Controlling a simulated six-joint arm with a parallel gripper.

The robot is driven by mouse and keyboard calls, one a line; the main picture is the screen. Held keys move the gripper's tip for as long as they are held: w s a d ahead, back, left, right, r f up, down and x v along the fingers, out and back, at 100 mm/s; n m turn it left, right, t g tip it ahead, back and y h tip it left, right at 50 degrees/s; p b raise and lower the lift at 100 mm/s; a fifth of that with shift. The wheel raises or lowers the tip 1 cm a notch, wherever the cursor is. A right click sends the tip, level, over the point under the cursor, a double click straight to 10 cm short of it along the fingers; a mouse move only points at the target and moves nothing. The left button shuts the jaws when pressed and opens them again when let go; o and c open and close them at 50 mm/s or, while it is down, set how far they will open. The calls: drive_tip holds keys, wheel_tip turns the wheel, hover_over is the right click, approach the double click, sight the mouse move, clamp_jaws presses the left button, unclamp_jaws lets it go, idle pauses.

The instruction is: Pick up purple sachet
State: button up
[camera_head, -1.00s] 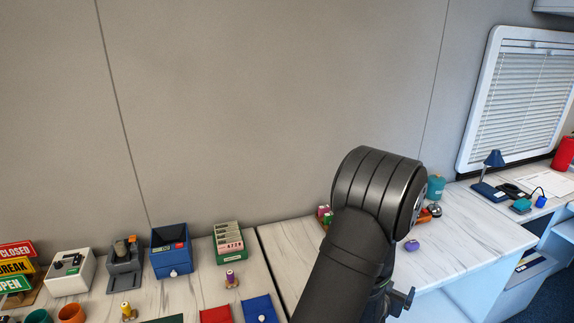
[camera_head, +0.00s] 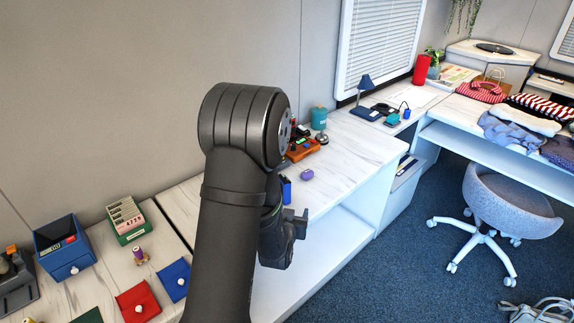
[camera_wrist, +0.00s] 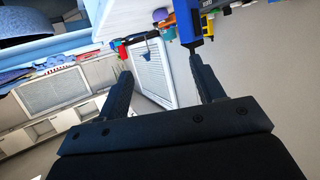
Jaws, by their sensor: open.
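The purple sachet (camera_head: 307,175) is a small, rounded purple lump lying on the white marbled counter in the head view, right of my arm. In the head view my dark arm hides part of the counter left of the sachet, and the fingertips are not clear.
An orange-brown tray (camera_head: 303,150) with small items and a teal jar (camera_head: 319,118) stand behind the sachet. A blue item (camera_head: 286,188) stands close left of it. The counter right of the sachet is clear. A blue drawer box (camera_head: 66,250) and colored pouches lie at left.

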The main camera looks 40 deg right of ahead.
wheel_tip(320, 180, up, 12)
drive_tip(key=m+g+y, duration=0.6)
drive_tip(key=g+y, duration=0.1)
drive_tip(key=g, duration=0.1)
hover_over(305, 173)
drive_tip(key=a, duration=0.3)
wheel_tip(305, 173, down, 15)
drive_tip(key=shift+d+f, duration=0.15)
drive_tip(key=shift+f, duration=0.05)
drive_tip(key=shift+s+x, duration=0.2)
drive_tip(key=shift+x, duration=2.85)
drive_tip(key=shift+c, duration=0.2)
